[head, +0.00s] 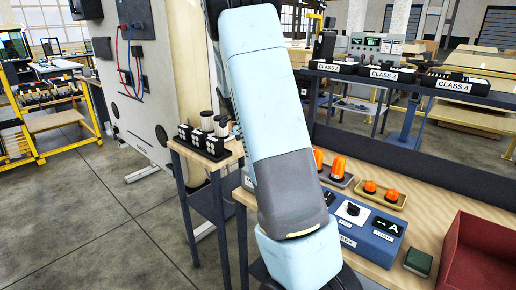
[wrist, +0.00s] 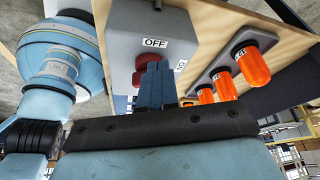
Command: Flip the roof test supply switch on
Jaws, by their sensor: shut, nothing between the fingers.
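In the wrist view the supply switch is a grey box (wrist: 118,50) with a white OFF label (wrist: 155,43) and a partly hidden ON label (wrist: 180,66). A red switch part (wrist: 148,62) sits below the OFF label. My gripper (wrist: 155,72) is shut and empty, its blue fingers right in front of the red part and covering some of it. I cannot tell whether they touch. Which way the switch is set is unclear. In the head view my arm hides the switch, and my gripper is not visible.
A blue instrument box (head: 365,231) with a dial stands on the wooden bench. Behind it are trays with orange lamps (head: 338,166); orange lamps also show in the wrist view (wrist: 252,66). A green block (head: 418,262) and red bin (head: 482,252) lie to the right. Black CLASS bins (head: 384,73) stand behind.

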